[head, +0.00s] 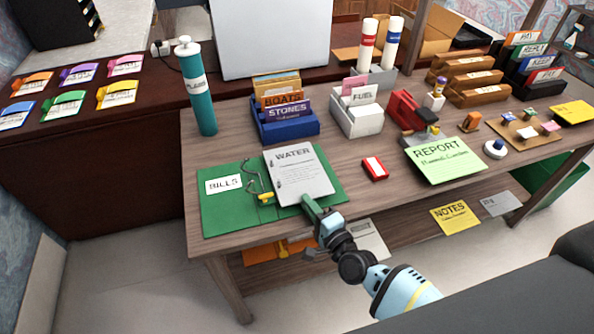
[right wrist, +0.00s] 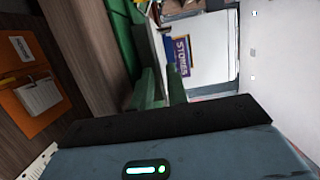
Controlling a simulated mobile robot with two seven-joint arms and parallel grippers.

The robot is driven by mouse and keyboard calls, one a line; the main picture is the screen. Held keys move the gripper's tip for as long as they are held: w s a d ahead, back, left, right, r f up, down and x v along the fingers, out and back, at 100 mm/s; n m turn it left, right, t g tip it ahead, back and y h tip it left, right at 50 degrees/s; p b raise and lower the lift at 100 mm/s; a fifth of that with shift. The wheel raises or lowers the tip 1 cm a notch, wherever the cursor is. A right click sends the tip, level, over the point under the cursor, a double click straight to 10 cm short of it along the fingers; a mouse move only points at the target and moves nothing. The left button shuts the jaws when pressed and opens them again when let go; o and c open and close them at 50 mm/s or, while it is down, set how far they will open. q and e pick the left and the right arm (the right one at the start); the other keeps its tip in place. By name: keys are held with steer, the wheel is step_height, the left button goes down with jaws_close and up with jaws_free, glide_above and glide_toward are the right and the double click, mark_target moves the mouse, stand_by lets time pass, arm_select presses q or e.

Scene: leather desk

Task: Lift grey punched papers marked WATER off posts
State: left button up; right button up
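The grey papers marked WATER (head: 300,178) lie over the middle of an open green folder (head: 325,163) at the desk's front left. Dark punch marks show along their left edge. The metal posts (head: 250,178), with a yellow piece (head: 266,198), stand beside that edge; I cannot tell whether the papers are still around them. My right gripper (head: 308,203) is at the papers' front edge. In the right wrist view its two green fingers (right wrist: 164,82) look parted, with the thin paper edge (right wrist: 156,52) close to their tips. A firm hold does not show. My left gripper is not in view.
A BILLS label (head: 223,184) is on the folder's left flap. Behind stand a teal cylinder (head: 197,90), a blue STONES box (head: 284,128) and a white FUEL box (head: 358,120). A red block (head: 375,168) and the green REPORT sheet (head: 446,160) lie to the right. Lower shelf holds papers (head: 368,238).

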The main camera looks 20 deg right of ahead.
steer(key=shift+w+a, duration=0.1)
steer(key=shift+w, duration=0.25)
jaws_close()
steer(key=shift+r, duration=0.1)
